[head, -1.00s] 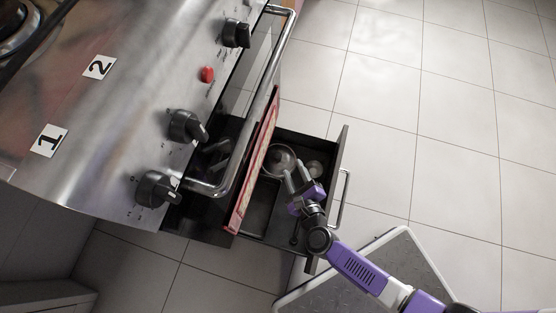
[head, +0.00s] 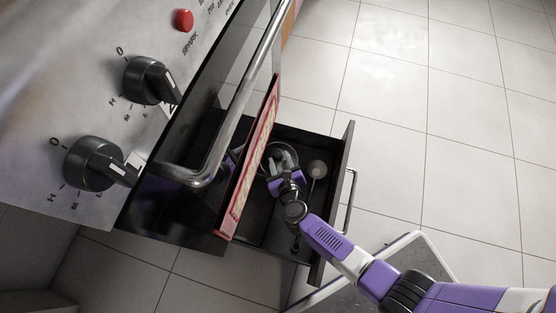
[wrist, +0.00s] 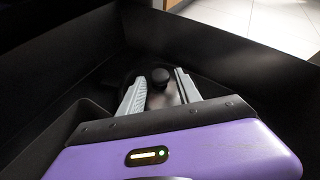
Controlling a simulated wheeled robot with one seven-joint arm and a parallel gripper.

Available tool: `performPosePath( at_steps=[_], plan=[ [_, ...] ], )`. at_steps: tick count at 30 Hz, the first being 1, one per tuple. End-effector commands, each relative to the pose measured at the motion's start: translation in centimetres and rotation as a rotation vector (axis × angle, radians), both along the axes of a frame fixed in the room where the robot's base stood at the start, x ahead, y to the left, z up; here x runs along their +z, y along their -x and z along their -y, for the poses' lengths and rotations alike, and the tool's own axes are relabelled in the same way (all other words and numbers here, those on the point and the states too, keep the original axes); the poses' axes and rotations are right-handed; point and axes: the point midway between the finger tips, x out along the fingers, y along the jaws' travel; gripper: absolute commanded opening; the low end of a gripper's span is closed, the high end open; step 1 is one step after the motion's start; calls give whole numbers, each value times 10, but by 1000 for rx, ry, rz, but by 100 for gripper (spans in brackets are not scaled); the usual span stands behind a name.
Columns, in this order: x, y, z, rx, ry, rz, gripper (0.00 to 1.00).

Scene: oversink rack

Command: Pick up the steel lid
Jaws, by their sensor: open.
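In the wrist view, the lid (wrist: 163,98) is a dim grey surface with a round black knob (wrist: 160,76). My gripper (head: 281,166) is down in the drawer over the lid, its fingers apart. In the wrist view, my gripper's fingertips (wrist: 160,79) stand on either side of the knob, with visible gaps. Part of the lid is hidden by the fingers and the purple gripper body.
The drawer walls surround my gripper. The oven door's handle (head: 240,100) and a red patterned panel (head: 250,160) rise at the left.

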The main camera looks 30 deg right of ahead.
Motion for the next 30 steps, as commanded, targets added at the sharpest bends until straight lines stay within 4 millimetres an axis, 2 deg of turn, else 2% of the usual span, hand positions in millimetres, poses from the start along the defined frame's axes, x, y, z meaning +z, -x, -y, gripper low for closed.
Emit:
performPosePath(
  at_steps=[4,11,17,30],
  plan=[
    [-5,-10,2,1,-1,1,40],
    [-4,-10,3,1,0,0,38],
    [-5,-10,3,1,0,0,0],
    [1,-10,3,1,0,1,0]
  ],
)
